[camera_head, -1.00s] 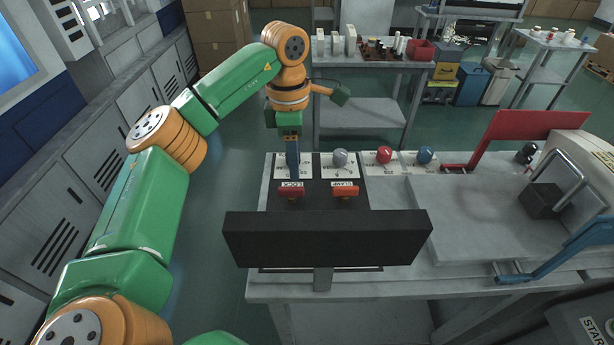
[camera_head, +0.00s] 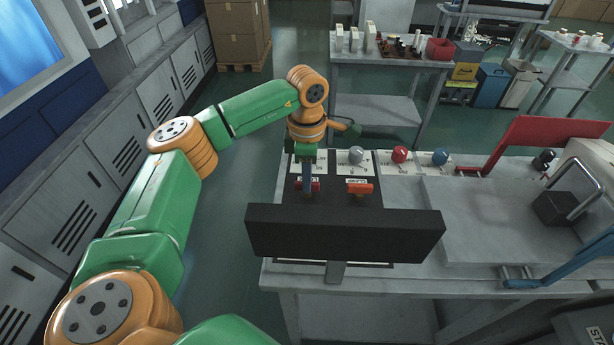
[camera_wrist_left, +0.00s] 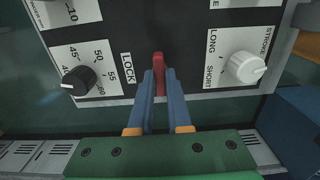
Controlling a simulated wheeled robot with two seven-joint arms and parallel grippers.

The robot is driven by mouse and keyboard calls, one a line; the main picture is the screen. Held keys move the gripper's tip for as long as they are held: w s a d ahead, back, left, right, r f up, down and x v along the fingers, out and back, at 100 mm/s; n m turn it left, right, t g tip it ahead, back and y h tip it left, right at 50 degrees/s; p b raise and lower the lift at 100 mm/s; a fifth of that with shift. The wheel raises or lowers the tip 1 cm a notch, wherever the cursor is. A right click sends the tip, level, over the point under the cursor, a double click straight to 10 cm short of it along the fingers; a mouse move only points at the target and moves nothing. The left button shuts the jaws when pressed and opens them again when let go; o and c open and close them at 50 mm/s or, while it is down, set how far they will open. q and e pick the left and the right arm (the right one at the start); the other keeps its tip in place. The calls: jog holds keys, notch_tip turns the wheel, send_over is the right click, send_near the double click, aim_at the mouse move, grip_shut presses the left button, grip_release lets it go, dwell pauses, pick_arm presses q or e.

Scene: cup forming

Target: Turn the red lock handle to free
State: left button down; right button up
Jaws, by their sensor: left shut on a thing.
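The red lock handle (camera_head: 313,186) is on the dark control panel, beside a second, orange-red handle (camera_head: 359,188). In the left wrist view the red lock handle (camera_wrist_left: 158,62) stands upright in the picture, just right of the LOCK label (camera_wrist_left: 128,68). My left gripper (camera_head: 307,190) reaches down onto it from above and hides part of it. In the wrist view the blue fingers of my left gripper (camera_wrist_left: 159,76) are shut on the handle, one on each side. My right gripper is in neither view.
A black bar (camera_head: 345,234) stands in front. A red guard arm (camera_head: 548,133) rises at right.

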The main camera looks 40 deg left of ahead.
pick_arm(q)
jog(key=shift+n, duration=0.3)
jog(key=n, duration=0.3)
jog(key=shift+n, duration=0.4)
jog(key=n, duration=0.4)
jog(key=shift+p, duration=0.3)
jog(key=n, duration=0.5)
jog(key=shift+r, duration=0.1)
jog(key=shift+n+p, duration=0.35)
jog(key=shift+n, duration=1.85)
jog(key=c, duration=0.9)
grip_release()
jog(key=shift+o, duration=0.2)
